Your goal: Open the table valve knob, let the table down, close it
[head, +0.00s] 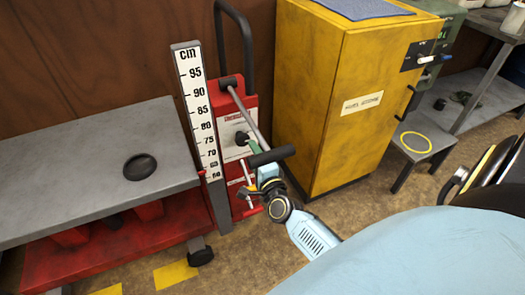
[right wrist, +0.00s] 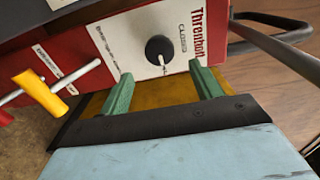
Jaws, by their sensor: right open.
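The valve knob (right wrist: 159,48) is a round black knob with a white line, on a white plate of the red pump unit (head: 223,118). The word CLOSED stands beside it; the line points down in the right wrist view. The knob also shows in the head view (head: 241,138). My right gripper (right wrist: 161,70) is open, its green fingers apart and pointing at the plate. The knob lies beyond and between the fingertips, apparently not gripped. The grey lift table (head: 75,150) is at the left, beside a cm scale (head: 198,110). My left gripper is out of view.
A black round dish (head: 140,167) lies on the table. A yellow-handled bar (right wrist: 38,93) sticks out from the pump unit near my right gripper. A yellow cabinet (head: 335,110) stands to the right. A black push handle (head: 247,45) rises behind the unit.

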